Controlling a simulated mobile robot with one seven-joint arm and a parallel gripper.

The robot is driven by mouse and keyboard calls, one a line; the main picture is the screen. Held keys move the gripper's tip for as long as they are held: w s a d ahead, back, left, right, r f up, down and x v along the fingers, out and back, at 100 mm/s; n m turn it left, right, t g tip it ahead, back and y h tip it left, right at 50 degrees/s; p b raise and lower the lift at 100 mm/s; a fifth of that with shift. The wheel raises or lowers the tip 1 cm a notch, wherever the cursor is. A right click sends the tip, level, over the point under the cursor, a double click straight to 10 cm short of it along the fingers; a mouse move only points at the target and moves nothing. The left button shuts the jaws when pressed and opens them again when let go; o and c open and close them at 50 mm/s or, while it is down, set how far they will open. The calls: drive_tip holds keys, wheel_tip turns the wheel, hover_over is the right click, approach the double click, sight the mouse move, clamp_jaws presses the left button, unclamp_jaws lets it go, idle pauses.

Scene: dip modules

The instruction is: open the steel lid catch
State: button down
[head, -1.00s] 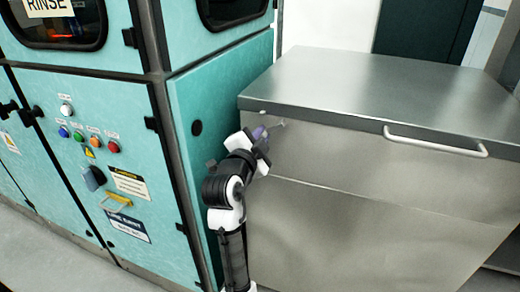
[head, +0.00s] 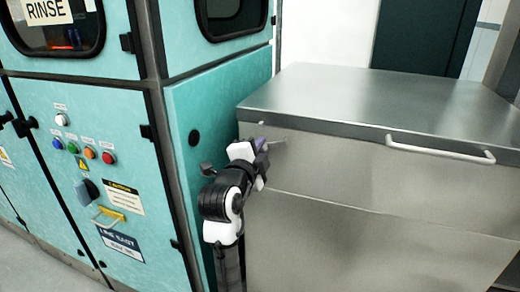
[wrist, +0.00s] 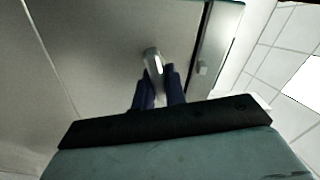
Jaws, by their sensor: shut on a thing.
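The steel lid catch (wrist: 152,60) is a short, shiny metal lever on the front face of the steel chest. In the wrist view my gripper (wrist: 160,85) has its two dark blue fingers on either side of the catch, shut on it. In the head view my gripper (head: 262,146) is at the upper left of the chest front, just under the lid edge. The catch is mostly hidden there behind my gripper. The steel lid (head: 380,95) lies flat and closed on the chest (head: 350,185).
A white bar handle (head: 440,149) sits on the lid's front edge, right of my gripper. The floor (head: 40,260) is clear at the lower left.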

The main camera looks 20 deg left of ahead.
drive_tip(key=c, duration=1.4)
unclamp_jaws()
drive_tip(key=shift+c, duration=0.2)
drive_tip(key=s, duration=1.3)
drive_tip(key=shift+s+a+b, duration=0.2)
drive_tip(key=shift+s+b, duration=0.2)
drive_tip(key=shift+b, duration=0.05)
